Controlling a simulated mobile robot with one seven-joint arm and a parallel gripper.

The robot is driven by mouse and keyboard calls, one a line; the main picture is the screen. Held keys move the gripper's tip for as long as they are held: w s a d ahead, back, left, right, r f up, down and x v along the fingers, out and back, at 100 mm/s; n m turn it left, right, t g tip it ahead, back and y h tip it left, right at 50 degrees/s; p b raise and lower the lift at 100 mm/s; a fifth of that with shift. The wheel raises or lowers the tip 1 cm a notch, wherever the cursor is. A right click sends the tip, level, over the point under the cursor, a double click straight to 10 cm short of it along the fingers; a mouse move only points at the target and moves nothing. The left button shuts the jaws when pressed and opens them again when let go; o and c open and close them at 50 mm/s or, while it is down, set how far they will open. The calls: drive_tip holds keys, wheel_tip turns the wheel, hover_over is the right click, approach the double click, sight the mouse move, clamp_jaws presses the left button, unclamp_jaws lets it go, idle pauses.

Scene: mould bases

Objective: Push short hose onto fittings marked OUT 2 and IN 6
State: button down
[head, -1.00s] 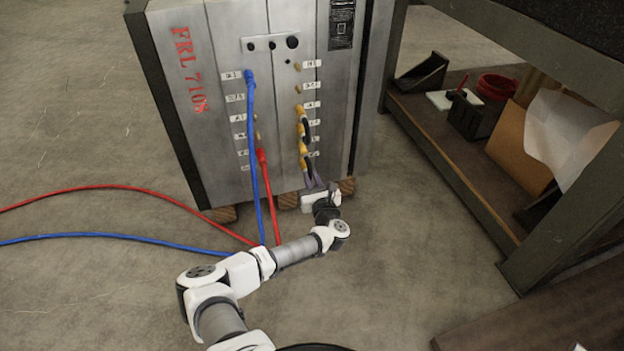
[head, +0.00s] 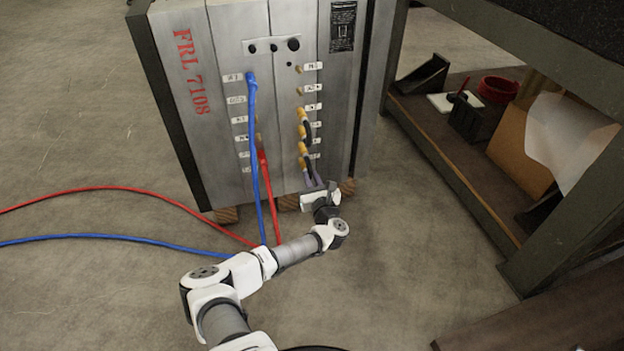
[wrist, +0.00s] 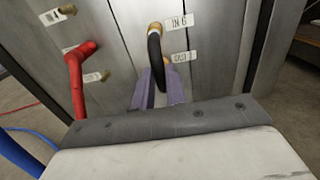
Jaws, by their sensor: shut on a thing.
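The short black hose (wrist: 156,68) has its upper end at the brass-coloured fitting beside the label IN 6 (wrist: 180,22) in the wrist view. It hangs in a curve from there. My gripper (wrist: 160,76) has its purple fingers shut around the lower part of the hose. The label below, which seems to read OUT 2 (wrist: 183,57), has its fitting largely hidden behind the hose. I cannot tell whether the lower hose end touches that fitting. In the head view my gripper (head: 314,181) is low at the right column of fittings.
The steel mould base (head: 200,150) stands on wooden blocks. A red hose (wrist: 76,75) and a blue hose (head: 253,130) hang left of my gripper. Another short black hose (head: 311,131) sits higher in the right column. A workbench with shelf (head: 440,150) stands right.

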drive_tip(key=shift+w+a, duration=0.1)
drive_tip(key=shift+w, duration=0.2)
drive_tip(key=c, duration=0.9)
unclamp_jaws()
drive_tip(key=shift+c, duration=0.2)
drive_tip(key=shift+p+v, duration=1.1)
drive_tip(key=shift+v, duration=0.1)
drive_tip(key=p+v, duration=0.3)
drive_tip(key=v, duration=0.1)
drive_tip(key=shift+s, duration=0.3)
